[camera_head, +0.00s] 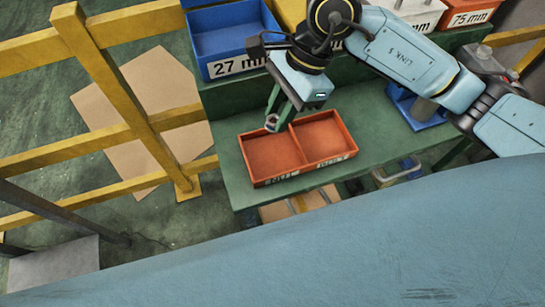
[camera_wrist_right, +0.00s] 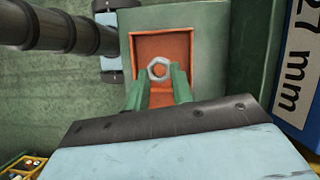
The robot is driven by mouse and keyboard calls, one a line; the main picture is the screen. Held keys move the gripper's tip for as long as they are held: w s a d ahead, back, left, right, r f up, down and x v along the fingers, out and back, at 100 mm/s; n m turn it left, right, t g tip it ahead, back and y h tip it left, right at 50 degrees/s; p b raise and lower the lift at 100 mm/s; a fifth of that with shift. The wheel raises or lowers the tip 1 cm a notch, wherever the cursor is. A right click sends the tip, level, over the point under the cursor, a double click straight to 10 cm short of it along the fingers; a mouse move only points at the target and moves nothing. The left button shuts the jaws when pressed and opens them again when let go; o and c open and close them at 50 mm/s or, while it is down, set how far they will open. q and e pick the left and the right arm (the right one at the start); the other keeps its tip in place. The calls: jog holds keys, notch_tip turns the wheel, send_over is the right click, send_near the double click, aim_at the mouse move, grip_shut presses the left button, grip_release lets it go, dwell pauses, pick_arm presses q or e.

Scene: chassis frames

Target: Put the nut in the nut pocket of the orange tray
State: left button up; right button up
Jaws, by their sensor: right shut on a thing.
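The orange tray (camera_head: 304,172) lies on the green bench top and has two compartments side by side. The labels on its front wall are too small to read surely. My right gripper (camera_head: 273,116) points down at the back edge of the left compartment, shut on a grey metal nut (camera_head: 270,128). In the right wrist view the nut (camera_wrist_right: 159,79) sits at the green fingertips (camera_wrist_right: 157,74), with a compartment of the tray (camera_wrist_right: 140,42) behind it. The nut appears above the tray floor; the exact height is hard to tell. My left gripper is not in view.
A blue bin (camera_head: 225,35) marked 27 mm stands behind the tray, with yellow, white and red bins (camera_head: 468,15) along the back. A smaller blue tray (camera_head: 412,106) is at the right. Bare bench (camera_head: 370,125) lies between. A yellow railing (camera_head: 120,90) stands left.

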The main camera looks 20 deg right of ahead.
jog(key=m, duration=0.1)
jog(key=m+t, duration=0.1)
jog(key=m, duration=0.1)
jog(key=shift+s+a+f+b, duration=0.15)
jog(key=shift+s+b, duration=0.2)
jog(key=shift+m+t, duration=0.4)
jog(key=shift+m, duration=0.3)
jog(key=shift+s+f, duration=0.1)
jog(key=shift+f, duration=0.3)
jog(key=b, duration=0.1)
send_over(272, 155)
jog(key=d, duration=0.1)
jog(key=f, duration=0.5)
jog(key=shift+s+d+f, duration=0.1)
jog(key=shift+s+d, duration=0.05)
jog(key=shift+s, duration=0.05)
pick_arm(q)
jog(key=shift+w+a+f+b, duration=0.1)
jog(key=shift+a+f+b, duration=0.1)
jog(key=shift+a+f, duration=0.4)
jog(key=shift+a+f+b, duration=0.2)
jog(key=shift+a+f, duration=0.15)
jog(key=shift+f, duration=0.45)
pick_arm(e)
jog(key=shift+f, duration=1.95)
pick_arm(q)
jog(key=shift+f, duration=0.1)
pick_arm(e)
jog(key=o, duration=1)
jog(key=shift+f, duration=0.1)
